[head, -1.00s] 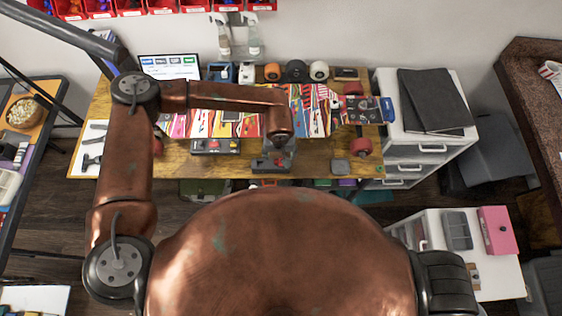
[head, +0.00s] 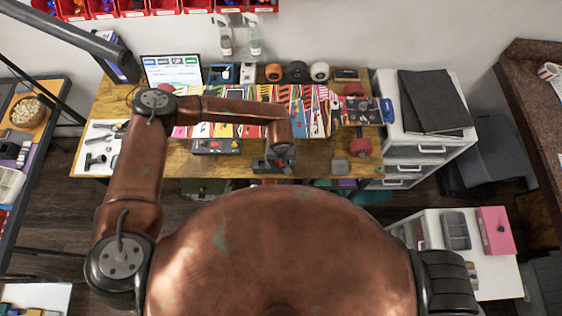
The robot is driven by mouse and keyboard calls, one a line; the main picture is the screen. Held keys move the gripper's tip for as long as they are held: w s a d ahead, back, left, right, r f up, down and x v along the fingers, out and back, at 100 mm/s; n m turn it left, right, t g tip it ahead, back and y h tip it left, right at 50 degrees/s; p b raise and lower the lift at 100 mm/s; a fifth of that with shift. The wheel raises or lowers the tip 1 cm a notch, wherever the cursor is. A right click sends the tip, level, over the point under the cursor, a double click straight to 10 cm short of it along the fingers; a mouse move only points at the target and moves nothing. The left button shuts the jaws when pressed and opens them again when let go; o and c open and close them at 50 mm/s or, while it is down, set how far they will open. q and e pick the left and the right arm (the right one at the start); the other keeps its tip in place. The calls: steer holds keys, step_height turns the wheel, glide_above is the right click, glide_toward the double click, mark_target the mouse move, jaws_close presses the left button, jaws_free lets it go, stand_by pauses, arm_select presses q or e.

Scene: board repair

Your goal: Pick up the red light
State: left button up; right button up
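My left gripper (head: 276,158) is at the front edge of the wooden workbench, under the end of my copper forearm. It is small, dark and partly covered by the wrist, so its fingers cannot be made out. A small red item (head: 281,162) shows right at the gripper, above a dark tray-like piece (head: 268,167). It may be the red light, but I cannot tell whether the gripper touches it. My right gripper is not in view; only that arm's shoulder shows.
A colourful skateboard deck (head: 316,112) lies across the workbench (head: 315,170) behind the gripper. A laptop (head: 172,70), wheels and spray bottles stand behind.

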mark_target(281, 162)
arm_select(q)
steer(key=c, duration=1.1)
steer(key=shift+o, duration=0.2)
steer(key=shift+r, duration=0.6)
step_height(281, 162, up, 2)
steer(key=shift+s+d+r, duration=0.1)
steer(key=shift+r, duration=0.05)
steer(key=s+d+r+b, duration=0.1)
steer(key=s+d+r, duration=0.1)
steer(key=s+r, duration=0.2)
steer(key=s+d+r+b, duration=0.1)
steer(key=s+d+r, duration=0.1)
steer(key=s+r, duration=0.3)
steer(key=s, duration=0.4)
steer(key=shift+d+r+b, duration=0.25)
steer(key=shift+b, duration=0.1)
